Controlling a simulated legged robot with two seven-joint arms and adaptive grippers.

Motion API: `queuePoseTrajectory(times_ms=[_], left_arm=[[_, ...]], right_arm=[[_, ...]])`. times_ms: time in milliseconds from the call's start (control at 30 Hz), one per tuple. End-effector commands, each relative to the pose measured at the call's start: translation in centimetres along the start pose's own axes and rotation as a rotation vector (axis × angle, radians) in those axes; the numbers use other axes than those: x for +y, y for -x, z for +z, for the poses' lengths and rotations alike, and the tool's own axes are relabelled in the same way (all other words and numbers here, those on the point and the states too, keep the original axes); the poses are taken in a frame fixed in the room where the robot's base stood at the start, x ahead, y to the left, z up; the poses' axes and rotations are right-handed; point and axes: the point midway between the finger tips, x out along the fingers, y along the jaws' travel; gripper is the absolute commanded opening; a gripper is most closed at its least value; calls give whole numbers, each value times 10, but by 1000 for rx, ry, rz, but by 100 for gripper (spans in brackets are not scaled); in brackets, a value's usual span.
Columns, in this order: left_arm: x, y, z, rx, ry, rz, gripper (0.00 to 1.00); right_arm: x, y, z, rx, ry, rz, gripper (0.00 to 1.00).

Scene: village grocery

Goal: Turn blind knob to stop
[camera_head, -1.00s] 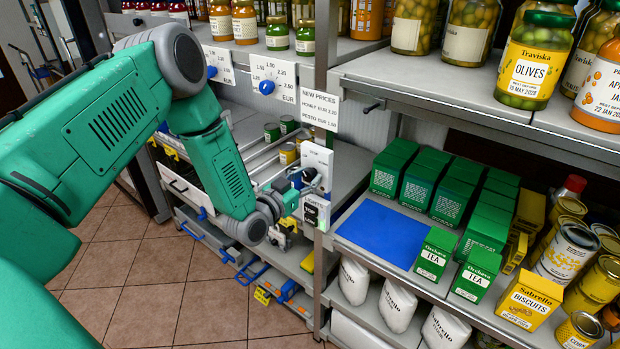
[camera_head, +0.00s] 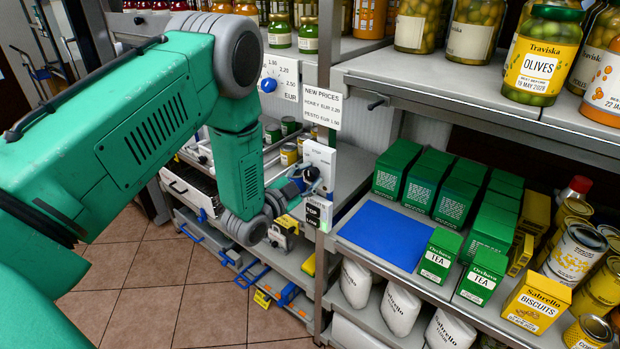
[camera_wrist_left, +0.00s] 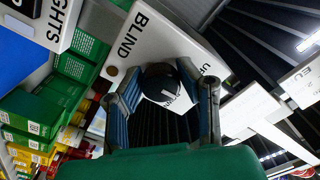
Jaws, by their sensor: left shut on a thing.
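The blind knob (camera_wrist_left: 162,78) is a round black knob with a white mark, on a white plate (camera_wrist_left: 150,45) labelled BLIND and UP in the left wrist view. In the head view the knob (camera_head: 311,174) shows small and dark on the white plate (camera_head: 320,160) fixed to the shelf post. My left gripper (camera_head: 302,182) is at the knob, its fingers (camera_wrist_left: 163,88) on either side of it and shut on it. The fingers and the dark knob blend in the head view, so the pointer's exact setting is hard to tell. My right gripper is not in view.
Below the plate is a lights switch box (camera_head: 313,213). Shelves with tea boxes (camera_head: 438,255), a blue mat (camera_head: 372,234) and jars (camera_head: 536,60) lie to the right.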

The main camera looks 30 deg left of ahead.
Motion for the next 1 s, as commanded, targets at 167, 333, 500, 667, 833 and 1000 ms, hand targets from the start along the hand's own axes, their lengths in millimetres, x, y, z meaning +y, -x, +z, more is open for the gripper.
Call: queuePoseTrajectory(times_ms=[167,333,500,667,833,1000], left_arm=[[1,1,1,-4,-31,2,2],[1,1,1,-4,-36,4,2],[2,1,1,-5,-35,5,2],[2,1,1,-4,-35,5,51],[1,0,1,-3,-35,4,51],[1,3,1,-4,-34,4,51]], right_arm=[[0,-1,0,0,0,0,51],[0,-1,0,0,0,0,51],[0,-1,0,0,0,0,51],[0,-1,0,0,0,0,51],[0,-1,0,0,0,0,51],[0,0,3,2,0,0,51]])
